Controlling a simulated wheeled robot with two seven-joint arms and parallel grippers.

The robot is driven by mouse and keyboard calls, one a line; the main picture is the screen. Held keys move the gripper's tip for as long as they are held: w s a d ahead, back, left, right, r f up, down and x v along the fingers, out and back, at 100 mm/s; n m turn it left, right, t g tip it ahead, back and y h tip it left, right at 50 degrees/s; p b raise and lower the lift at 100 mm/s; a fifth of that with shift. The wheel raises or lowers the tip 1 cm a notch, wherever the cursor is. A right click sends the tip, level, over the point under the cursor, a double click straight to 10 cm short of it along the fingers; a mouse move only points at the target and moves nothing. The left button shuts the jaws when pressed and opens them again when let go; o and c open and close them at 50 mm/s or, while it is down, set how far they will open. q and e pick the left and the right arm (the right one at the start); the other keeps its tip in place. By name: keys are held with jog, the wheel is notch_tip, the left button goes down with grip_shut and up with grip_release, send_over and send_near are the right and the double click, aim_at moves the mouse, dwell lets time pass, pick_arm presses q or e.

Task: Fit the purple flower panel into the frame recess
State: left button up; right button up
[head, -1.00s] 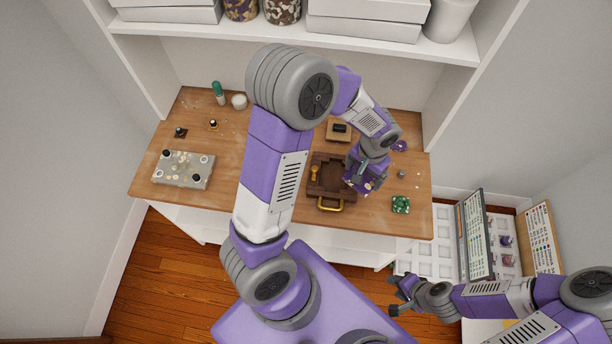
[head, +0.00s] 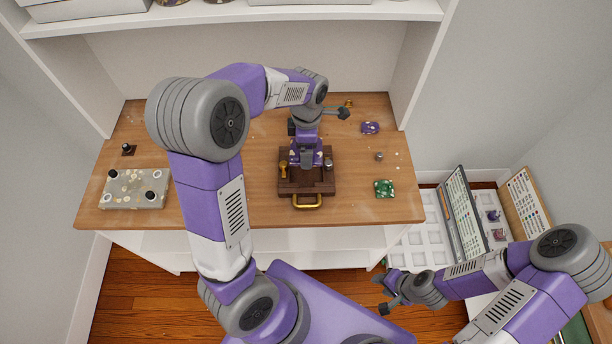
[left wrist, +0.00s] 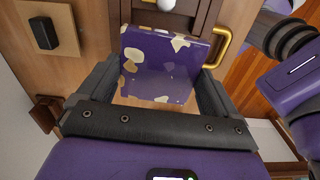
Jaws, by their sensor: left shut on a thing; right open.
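The purple flower panel (left wrist: 160,68), with cream and tan petal shapes, is between the fingers of my left gripper (left wrist: 163,85) in the left wrist view. In the head view my left gripper (head: 307,163) is over the dark brown wooden frame (head: 292,189), which has a gold handle (head: 308,203) at its front. The panel is mostly hidden there by the gripper. In the left wrist view the frame (left wrist: 203,18) lies past the panel's far edge. I cannot tell whether the panel touches the recess. My right gripper (head: 381,294) is open and empty, off the table's front.
Another purple patterned piece (head: 370,128) lies at the table's right, with a green piece (head: 385,188) in front. White trays (head: 424,232) stand low at the right.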

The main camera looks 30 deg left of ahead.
aim_at(306, 172)
pick_arm(q)
jog(key=shift+f, duration=0.45)
jog(key=shift+n, duration=0.3)
notch_tip(306, 172, down, 9)
jog(key=b, duration=0.3)
jog(key=shift+f, duration=0.1)
jog(key=shift+f, duration=0.15)
jog(key=o, duration=0.7)
jog(key=shift+o, duration=0.2)
jog(key=shift+r, duration=0.45)
notch_tip(306, 172, up, 12)
jog(key=p, duration=0.3)
jog(key=shift+f, duration=0.2)
